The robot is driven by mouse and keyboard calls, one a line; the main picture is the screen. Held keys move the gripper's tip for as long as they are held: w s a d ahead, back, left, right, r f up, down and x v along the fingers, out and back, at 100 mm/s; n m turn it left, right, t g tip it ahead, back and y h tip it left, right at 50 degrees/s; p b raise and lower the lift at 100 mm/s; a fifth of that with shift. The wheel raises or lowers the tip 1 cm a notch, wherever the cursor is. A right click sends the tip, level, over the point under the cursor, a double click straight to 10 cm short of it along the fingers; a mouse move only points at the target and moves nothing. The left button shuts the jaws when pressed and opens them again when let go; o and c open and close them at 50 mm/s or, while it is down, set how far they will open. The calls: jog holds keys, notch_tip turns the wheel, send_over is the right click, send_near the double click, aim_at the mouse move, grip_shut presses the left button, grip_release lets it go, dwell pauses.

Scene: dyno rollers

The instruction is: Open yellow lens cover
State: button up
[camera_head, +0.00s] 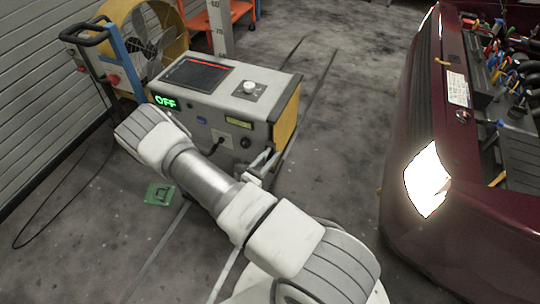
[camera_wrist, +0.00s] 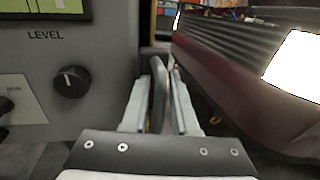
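A grey box-shaped machine (camera_head: 225,95) stands on the floor in the head view, with a yellow panel (camera_head: 286,118) on its right side. This panel appears to be the yellow lens cover, and it looks closed against the box. My gripper (camera_head: 264,164) is at the machine's front right corner, partly hidden by my arm. In the wrist view, my gripper (camera_wrist: 160,95) has its fingers apart on either side of a dark upright handle (camera_wrist: 158,88). A gap shows on the handle's right; contact on its left is unclear. A sliver of yellow shows behind it.
The machine's front, with a dark knob (camera_wrist: 71,82), is close to my gripper's left. A dark red car (camera_head: 455,200) with a lit headlight (camera_head: 427,180) stands to the right. A yellow fan (camera_head: 150,45) is behind the machine. Floor between machine and car is clear.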

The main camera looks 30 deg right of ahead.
grip_shut()
dwell(1.4)
